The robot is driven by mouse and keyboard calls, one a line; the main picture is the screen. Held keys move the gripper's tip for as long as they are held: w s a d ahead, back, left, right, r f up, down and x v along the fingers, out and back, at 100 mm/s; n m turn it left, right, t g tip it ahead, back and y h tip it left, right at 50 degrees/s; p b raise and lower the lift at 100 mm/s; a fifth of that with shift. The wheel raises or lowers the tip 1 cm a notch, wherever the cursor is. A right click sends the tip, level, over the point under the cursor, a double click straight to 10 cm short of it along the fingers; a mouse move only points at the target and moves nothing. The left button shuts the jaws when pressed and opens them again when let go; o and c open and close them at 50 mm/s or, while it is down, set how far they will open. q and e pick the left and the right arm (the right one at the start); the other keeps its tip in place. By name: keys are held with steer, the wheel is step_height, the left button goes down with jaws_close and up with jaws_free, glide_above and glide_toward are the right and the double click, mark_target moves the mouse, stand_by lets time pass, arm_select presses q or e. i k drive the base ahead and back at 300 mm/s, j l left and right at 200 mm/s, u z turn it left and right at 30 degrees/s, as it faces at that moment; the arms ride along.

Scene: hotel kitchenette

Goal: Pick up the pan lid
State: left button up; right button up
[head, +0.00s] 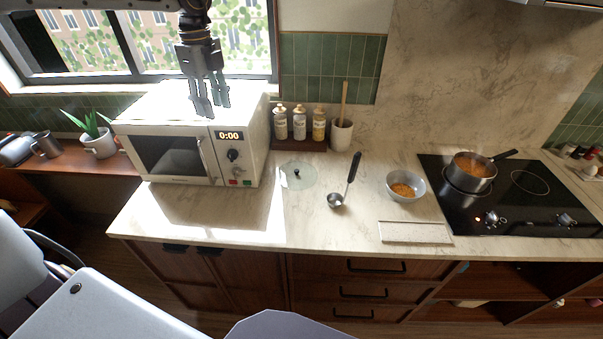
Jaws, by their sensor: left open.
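The pan lid (301,184) is a round, clear glass disc with a small black knob. It lies flat on the marble counter, just right of the microwave. My left gripper (208,106) hangs from the top of the head view, fingers pointing down and parted, with nothing between them. It shows in front of the microwave's top, up and to the left of the lid and apart from it. My right gripper is not in the head view.
A white microwave (184,148) stands left of the lid. A black-handled ladle (336,200) lies close on its right, then a bowl (406,185) of food. Bottles (299,122) and a utensil crock (341,134) stand behind. A pan (470,172) sits on the hob (520,215). Counter in front is clear.

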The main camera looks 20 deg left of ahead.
mark_target(295, 176)
steer(key=i+l, duration=0.6)
steer(key=i, duration=0.15)
